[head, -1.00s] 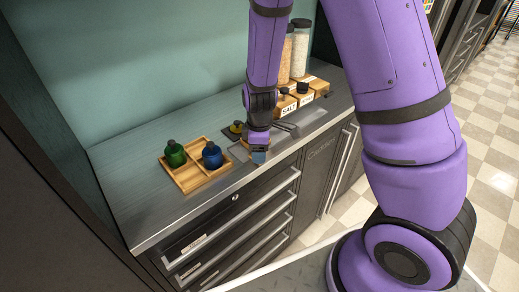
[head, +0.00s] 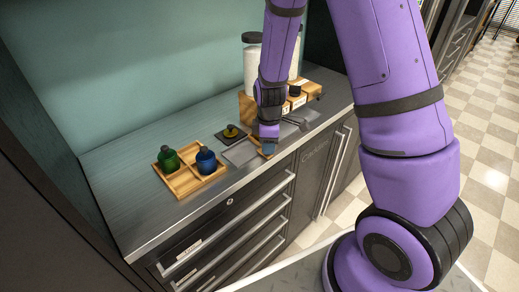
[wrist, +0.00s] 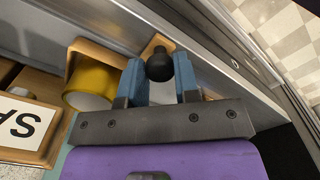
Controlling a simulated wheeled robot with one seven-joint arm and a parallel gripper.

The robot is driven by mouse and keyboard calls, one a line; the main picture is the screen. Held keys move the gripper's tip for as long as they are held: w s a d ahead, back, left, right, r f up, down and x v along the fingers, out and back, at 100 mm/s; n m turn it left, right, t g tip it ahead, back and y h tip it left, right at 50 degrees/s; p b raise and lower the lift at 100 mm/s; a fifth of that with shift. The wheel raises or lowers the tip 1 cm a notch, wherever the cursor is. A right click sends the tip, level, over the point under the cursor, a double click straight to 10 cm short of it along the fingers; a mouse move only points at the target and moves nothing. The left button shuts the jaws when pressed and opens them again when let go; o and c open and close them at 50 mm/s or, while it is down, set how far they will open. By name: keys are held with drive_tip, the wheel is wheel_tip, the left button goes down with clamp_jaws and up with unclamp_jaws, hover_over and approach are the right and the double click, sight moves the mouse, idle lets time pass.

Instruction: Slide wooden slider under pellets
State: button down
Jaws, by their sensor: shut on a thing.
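The wooden slider (wrist: 154,43) shows in the wrist view as a small wooden piece with a round black knob (wrist: 159,66). My gripper (wrist: 161,78) has its blue fingers on either side of the knob, shut on it. In the head view, my gripper (head: 268,147) points down near the counter's front edge, and a bit of wood shows beside the fingers. Jars with pale pellets (head: 250,72) stand behind my arm on a wooden stand; my arm hides part of them. Whether the slider lies under the pellets cannot be told.
A yellow cylinder (wrist: 88,86) sits by wood left of the fingers, near a labelled wooden block (wrist: 22,128). A wooden tray (head: 184,190) holds green (head: 168,160) and blue (head: 206,160) bottles. A yellow-topped item (head: 231,131) lies on a dark square.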

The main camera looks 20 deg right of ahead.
drive_tip(key=shift+w+d, duration=0.25)
drive_tip(key=shift+d, duration=0.35)
drive_tip(key=shift+w+d, duration=0.2)
drive_tip(key=shift+d, duration=0.35)
drive_tip(key=c, duration=0.9)
unclamp_jaws()
drive_tip(key=shift+o, duration=0.2)
wheel_tip(320, 180, up, 11)
drive_tip(key=shift+f, duration=0.1)
